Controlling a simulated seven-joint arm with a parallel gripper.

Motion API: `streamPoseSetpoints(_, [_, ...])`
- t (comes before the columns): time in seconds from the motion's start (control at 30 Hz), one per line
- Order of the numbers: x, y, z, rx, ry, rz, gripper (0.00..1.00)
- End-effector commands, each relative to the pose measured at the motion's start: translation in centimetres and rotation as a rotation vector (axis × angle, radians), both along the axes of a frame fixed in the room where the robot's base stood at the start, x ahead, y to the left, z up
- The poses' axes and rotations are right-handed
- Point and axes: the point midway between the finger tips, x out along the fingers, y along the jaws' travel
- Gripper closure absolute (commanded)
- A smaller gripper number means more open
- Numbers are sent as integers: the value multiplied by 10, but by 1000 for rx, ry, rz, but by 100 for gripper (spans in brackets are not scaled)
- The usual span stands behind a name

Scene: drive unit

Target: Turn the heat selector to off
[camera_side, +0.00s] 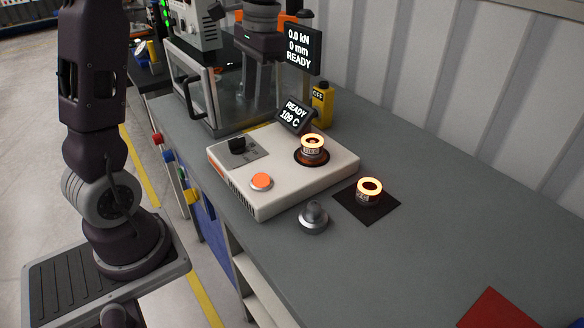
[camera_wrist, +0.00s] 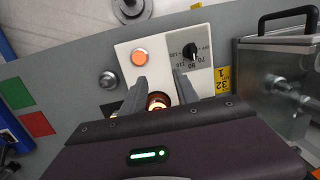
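The heat selector is a black knob (camera_side: 237,145) on a grey plate at the back left of the white heater unit (camera_side: 283,205). It also shows in the wrist view as a black knob (camera_wrist: 190,49) beside a printed scale with numbers; its exact setting is too small to tell. My gripper (camera_wrist: 160,78) is open and empty above the unit, its two fingers apart. The knob lies beyond the right fingertip, not between the fingers. The unit's display (camera_side: 293,115) reads READY 109 C.
An orange button (camera_side: 261,181) and a glowing ring (camera_side: 312,145) are on the unit. Another glowing ring (camera_side: 369,188) sits on a black mat (camera_side: 349,208). A metal cone-like part (camera_side: 314,217) stands in front. A press with a clear guard (camera_side: 195,90) stands behind.

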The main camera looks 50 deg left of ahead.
Motion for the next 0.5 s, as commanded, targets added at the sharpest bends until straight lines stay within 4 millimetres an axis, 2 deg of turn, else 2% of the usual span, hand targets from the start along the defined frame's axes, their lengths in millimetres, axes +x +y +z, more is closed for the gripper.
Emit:
streamPoseSetpoints(0.03, [-18,-29,21,10,-83,-12,64])
streamPoseSetpoints(0.1, [-47,-67,38,10,-201,-18,64])
streamPoseSetpoints(0.2, [-94,-111,47,-3,-359,-25,64])
streamPoseSetpoints(0.33, [-143,-144,37,-35,-512,-29,64])
streamPoseSetpoints(0.4, [-158,-152,30,-52,-564,-27,64])
streamPoseSetpoints(0.5, [-167,-157,24,-65,-596,-24,64])
